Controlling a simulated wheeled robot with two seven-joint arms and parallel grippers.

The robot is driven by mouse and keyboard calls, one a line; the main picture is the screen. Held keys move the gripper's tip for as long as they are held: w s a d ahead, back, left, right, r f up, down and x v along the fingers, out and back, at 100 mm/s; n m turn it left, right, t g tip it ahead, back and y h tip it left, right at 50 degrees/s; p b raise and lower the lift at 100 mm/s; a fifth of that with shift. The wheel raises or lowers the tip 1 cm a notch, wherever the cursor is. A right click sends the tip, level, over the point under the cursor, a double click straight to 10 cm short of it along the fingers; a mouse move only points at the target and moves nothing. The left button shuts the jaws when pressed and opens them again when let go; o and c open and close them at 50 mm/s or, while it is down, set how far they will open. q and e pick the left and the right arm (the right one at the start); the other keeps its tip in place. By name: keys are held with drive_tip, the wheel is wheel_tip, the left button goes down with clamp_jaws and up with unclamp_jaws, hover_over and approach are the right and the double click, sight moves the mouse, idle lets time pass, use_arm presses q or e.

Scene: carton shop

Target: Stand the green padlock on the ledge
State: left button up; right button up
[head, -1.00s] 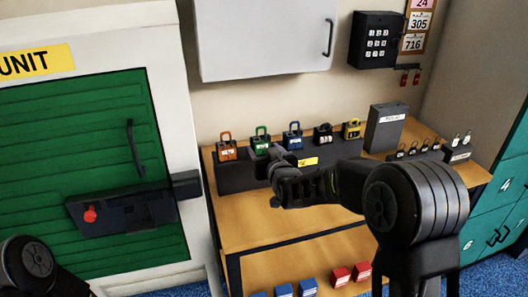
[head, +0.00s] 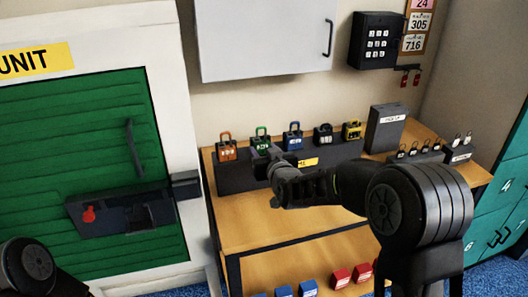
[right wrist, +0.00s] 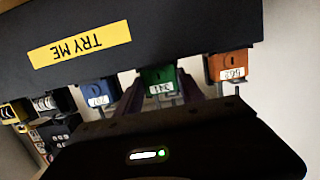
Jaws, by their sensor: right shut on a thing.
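The green padlock (head: 262,143) is upright at the dark ledge (head: 235,180), between the orange padlock (head: 227,150) and the blue padlock (head: 293,139). My right gripper (head: 266,155) reaches it from the front and covers part of its body. In the right wrist view the green padlock (right wrist: 158,79) sits between my two fingers (right wrist: 160,98), which are shut on it. It is in line with its neighbours. I cannot tell whether its base touches the ledge top. My left gripper is out of view; only part of my left arm shows at the lower left.
A black padlock (head: 323,133) and a yellow padlock (head: 352,130) stand farther right on the ledge. A grey box (head: 386,130) is beyond them. The wooden bench top (head: 290,225) in front is clear. Blue and red blocks lie on the lower shelf.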

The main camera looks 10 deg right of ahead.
drive_tip(key=c, duration=0.3)
drive_tip(key=shift+r+b, duration=0.4)
idle(1.3)
drive_tip(key=shift+s, duration=0.15)
drive_tip(key=f+v, duration=0.1)
drive_tip(key=v, duration=0.6)
drive_tip(key=shift+s+f+b, duration=0.15)
drive_tip(key=shift+f+b, duration=0.05)
drive_tip(key=shift+b, duration=0.1)
idle(0.8)
idle(1.1)
